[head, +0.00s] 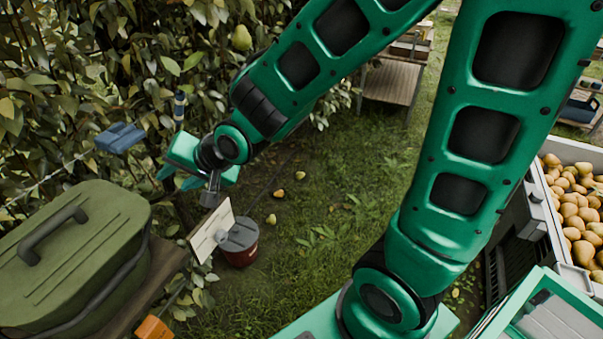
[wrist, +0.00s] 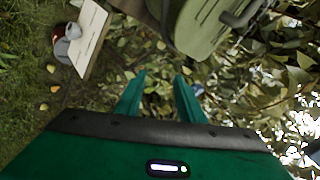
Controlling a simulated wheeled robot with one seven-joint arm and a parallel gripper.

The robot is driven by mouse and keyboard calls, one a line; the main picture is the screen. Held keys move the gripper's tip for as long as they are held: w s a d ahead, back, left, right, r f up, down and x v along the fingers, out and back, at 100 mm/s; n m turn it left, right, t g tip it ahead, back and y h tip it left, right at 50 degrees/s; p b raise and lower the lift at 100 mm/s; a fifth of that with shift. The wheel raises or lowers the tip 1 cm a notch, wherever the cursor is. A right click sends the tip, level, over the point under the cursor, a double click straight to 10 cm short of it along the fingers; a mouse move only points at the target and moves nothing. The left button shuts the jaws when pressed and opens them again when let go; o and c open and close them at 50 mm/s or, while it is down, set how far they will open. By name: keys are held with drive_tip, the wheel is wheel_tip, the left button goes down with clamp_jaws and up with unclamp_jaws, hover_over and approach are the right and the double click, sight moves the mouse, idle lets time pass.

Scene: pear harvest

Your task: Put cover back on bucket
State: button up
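A dark red bucket (head: 240,257) stands on the grass just below centre-left in the head view. A grey round cover (head: 240,234) lies over its top; I cannot tell whether it is fully seated. Bucket and cover also show small at the upper left of the wrist view, with the cover (wrist: 62,47) partly behind a pale board. My gripper (head: 173,179) is up and left of the bucket, apart from it. In the wrist view the two green fingers (wrist: 159,90) are spread with nothing between them.
A pale board (head: 211,230) stands beside the bucket. A green lidded box (head: 75,250) with a handle sits at left on a wooden surface. A blue object (head: 120,137) is near the foliage. Several pears lie on the grass; a crate (head: 572,150) of pears stands right.

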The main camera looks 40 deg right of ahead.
drive_tip(key=s+d+g+h, duration=0.2)
drive_tip(key=s+d+h, duration=0.15)
drive_tip(key=d, duration=0.95)
drive_tip(key=s+d+g+h, duration=0.2)
drive_tip(key=s+d, duration=0.3)
drive_tip(key=d, duration=0.8)
drive_tip(key=s+d+g, duration=0.2)
drive_tip(key=s+d, duration=0.2)
drive_tip(key=s, duration=0.4)
drive_tip(key=s+d+r+g, duration=0.1)
drive_tip(key=s+d+g, duration=0.1)
drive_tip(key=s, duration=0.7)
drive_tip(key=shift+s+d, duration=0.15)
drive_tip(key=shift+d, duration=0.7)
drive_tip(key=shift+y, duration=0.25)
drive_tip(key=shift+w+f+g, duration=0.25)
drive_tip(key=shift+w+g, duration=0.05)
drive_tip(key=shift+w, duration=0.25)
drive_tip(key=shift+c, duration=0.5)
